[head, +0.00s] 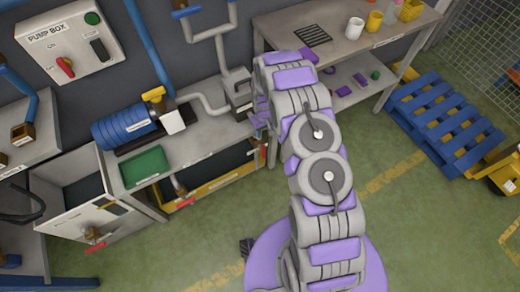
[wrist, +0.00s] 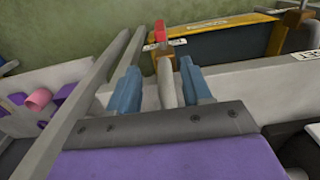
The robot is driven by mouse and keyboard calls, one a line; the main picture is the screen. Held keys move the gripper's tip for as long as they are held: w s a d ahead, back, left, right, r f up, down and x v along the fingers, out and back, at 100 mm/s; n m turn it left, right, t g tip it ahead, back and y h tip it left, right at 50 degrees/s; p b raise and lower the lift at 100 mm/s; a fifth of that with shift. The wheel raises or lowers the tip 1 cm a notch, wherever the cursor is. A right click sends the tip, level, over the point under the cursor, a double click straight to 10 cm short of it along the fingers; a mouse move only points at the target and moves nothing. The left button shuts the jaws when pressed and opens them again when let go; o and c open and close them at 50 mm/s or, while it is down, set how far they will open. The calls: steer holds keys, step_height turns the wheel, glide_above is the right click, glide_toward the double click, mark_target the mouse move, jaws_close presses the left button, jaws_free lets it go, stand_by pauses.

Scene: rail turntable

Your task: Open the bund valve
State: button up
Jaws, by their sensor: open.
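A valve with a red handle (wrist: 160,33) and a brownish body shows just beyond my fingers in the wrist view, at the end of a yellow-edged dark tank (wrist: 215,42). The labels are too small to read, so I cannot tell whether this is the bund valve. My gripper (wrist: 161,85) is open, its two blue fingers apart. A rounded grey piece lies between them in the picture; I cannot tell if they touch it. In the head view, a small red handle (head: 263,155) shows below my gripper (head: 261,112), which my arm partly hides.
A blue pump (head: 124,128) and green tray (head: 146,166) are on the bench.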

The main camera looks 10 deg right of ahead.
mark_target(264, 147)
step_height(264, 147, down, 17)
steer(key=b, duration=0.4)
steer(key=shift+f, duration=0.15)
jaws_close()
stand_by(0.5)
